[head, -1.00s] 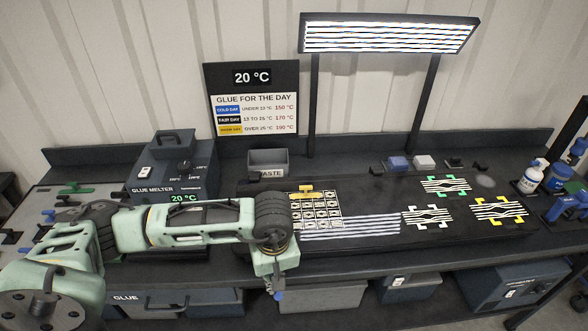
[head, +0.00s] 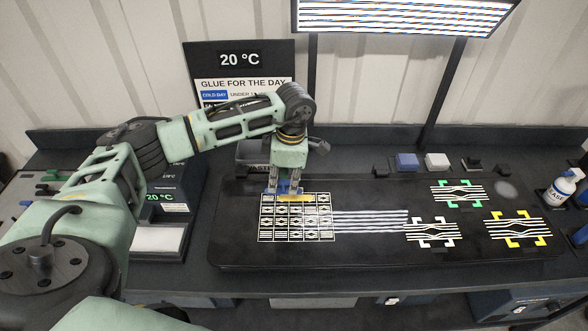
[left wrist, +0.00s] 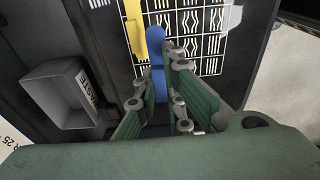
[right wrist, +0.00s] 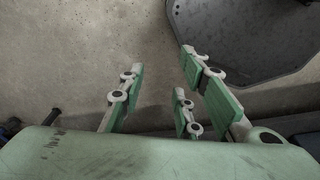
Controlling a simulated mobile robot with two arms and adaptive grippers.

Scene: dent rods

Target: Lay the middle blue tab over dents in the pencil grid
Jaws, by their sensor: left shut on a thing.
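My left gripper (head: 286,180) is shut on a blue tab (head: 283,187) above the top edge of the pencil grid (head: 296,225). In the left wrist view the blue tab (left wrist: 155,58) stands between the fingers, its rounded end reaching toward the grid (left wrist: 200,45). A yellow tab (head: 297,198) lies along the grid's top row, beside the blue tab; it also shows in the left wrist view (left wrist: 135,30). Whether the blue tab touches the grid I cannot tell. My right gripper (right wrist: 160,90) is open and empty, away from the table, over bare floor.
A grey waste bin (left wrist: 68,97) stands close to the left gripper. White stripes (head: 370,220) run right from the grid. Striped patches with green (head: 458,193), white (head: 432,232) and yellow (head: 518,229) corners lie on the right of the black board. A lamp (head: 400,15) hangs behind.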

